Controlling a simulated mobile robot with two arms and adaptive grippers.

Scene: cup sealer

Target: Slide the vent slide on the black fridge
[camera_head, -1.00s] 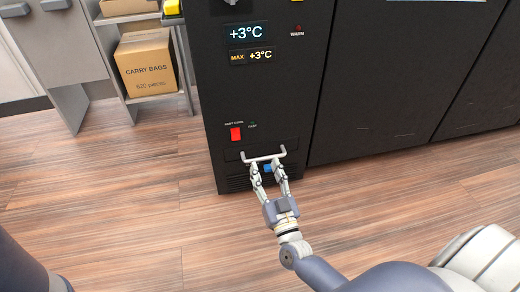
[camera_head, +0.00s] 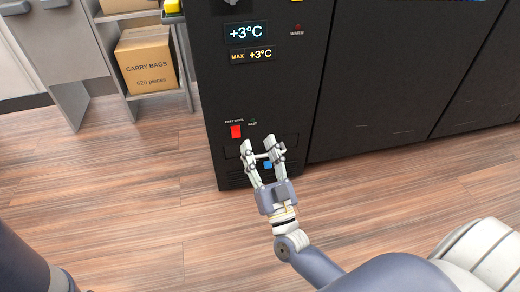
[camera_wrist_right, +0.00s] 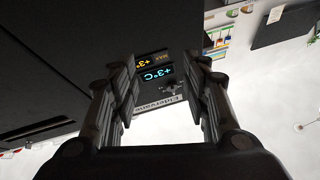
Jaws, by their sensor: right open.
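The black fridge (camera_head: 285,95) stands at the centre of the head view. A small blue piece (camera_head: 267,165), which looks like the vent slide, is low on its front by the dark grille. A pale bar handle (camera_head: 262,155) sits just above it. My right gripper (camera_head: 258,145) is open and empty in front of the handle and grille, its fingers pointing up the fridge front. The blue piece shows between the fingers; contact cannot be told. In the right wrist view, the open fingers (camera_wrist_right: 161,88) frame the fridge's upside-down display (camera_wrist_right: 158,75); the slide is not visible there. My left gripper is not in view.
A red switch (camera_head: 236,131) is left of my fingertips, below the temperature readouts (camera_head: 246,32). A shelf with a carry bags carton (camera_head: 146,62) stands to the left. Black cabinet fronts (camera_head: 395,85) run to the right. The wooden floor (camera_head: 130,200) in front is clear.

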